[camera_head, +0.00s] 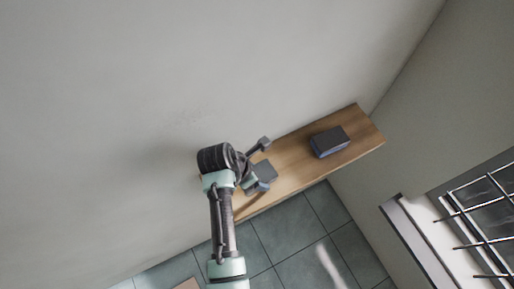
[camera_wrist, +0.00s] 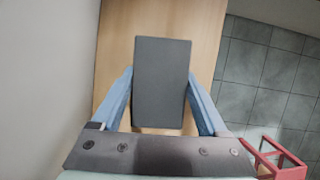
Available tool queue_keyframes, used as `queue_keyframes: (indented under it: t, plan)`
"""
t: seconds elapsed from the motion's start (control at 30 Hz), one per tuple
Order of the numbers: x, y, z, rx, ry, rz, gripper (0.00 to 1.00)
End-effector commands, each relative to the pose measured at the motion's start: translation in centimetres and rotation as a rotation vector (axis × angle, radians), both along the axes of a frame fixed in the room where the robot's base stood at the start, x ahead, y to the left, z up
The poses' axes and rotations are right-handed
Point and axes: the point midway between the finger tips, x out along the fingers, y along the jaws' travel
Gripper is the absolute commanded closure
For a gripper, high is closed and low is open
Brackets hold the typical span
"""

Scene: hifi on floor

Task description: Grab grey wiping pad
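A dark grey rectangular pad (camera_wrist: 162,85) lies between my gripper's two blue fingers in the wrist view. My gripper (camera_wrist: 161,76) has one fingertip at each long side of the pad. The tips meet the pad's edges in the picture, but I cannot tell if they press on it or only straddle it. In the head view a grey flat-topped pad (camera_head: 265,170) sits at my gripper (camera_head: 262,180), over the left part of the wooden shelf. My arm hides part of this area.
The wooden shelf (camera_head: 290,170) runs along a pale wall. A second dark block (camera_head: 328,141) with a bluish side stands toward its right end. Grey floor tiles (camera_head: 285,238) lie below. A barred window (camera_head: 485,215) is at the right. A red frame (camera_wrist: 275,158) shows in the wrist view.

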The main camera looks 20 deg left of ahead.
Motion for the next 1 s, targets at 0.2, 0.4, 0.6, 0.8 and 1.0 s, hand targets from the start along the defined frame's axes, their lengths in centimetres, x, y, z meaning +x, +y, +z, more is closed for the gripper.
queue_keyframes:
  t: [0.2, 0.4, 0.6, 0.8, 1.0]
  plan:
    - [0.0, 0.0, 0.0, 0.0, 0.0, 0.0, 0.65]
    - [0.0, 0.0, 0.0, 0.0, 0.0, 0.0, 0.8]
    - [0.1, 0.0, 0.3, 0.001, -0.002, -0.001, 0.8]
    - [0.1, 0.1, 3.5, 0.002, -0.005, 0.001, 0.8]
    - [0.2, 0.1, 7.7, 0.002, -0.006, 0.001, 0.8]
